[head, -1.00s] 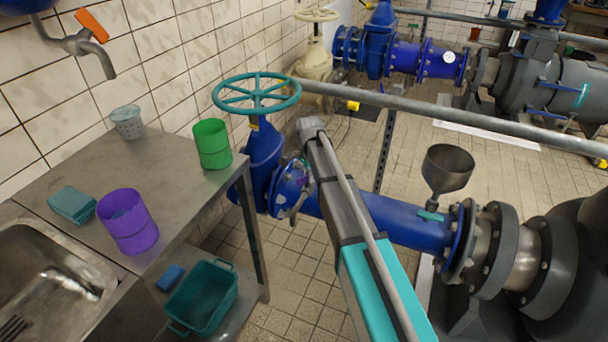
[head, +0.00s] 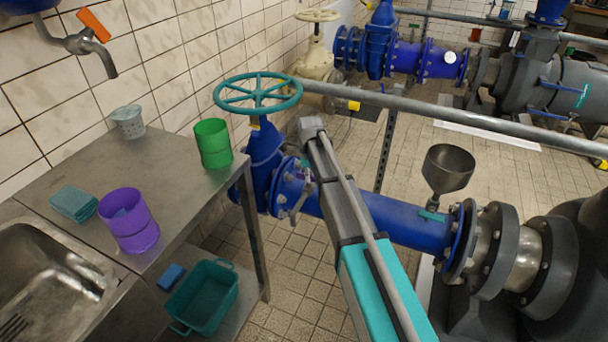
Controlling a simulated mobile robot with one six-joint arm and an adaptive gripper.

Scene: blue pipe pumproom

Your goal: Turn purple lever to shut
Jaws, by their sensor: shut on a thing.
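I cannot make out a purple lever in the head view. My arm reaches away from the lower right, over the blue pipe (head: 400,226), and bends down at its far end. What looks like my gripper (head: 292,208), small and grey, is in front of the blue flange beside the valve with the teal handwheel (head: 257,94). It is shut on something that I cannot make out. My arm hides part of the pipe and flange.
A steel bench (head: 75,165) stands at the left with a purple cup (head: 130,222), a green cup (head: 213,145) and a sink. A grey rail (head: 440,113) crosses behind the arm. A funnel (head: 448,168) stands over the pipe.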

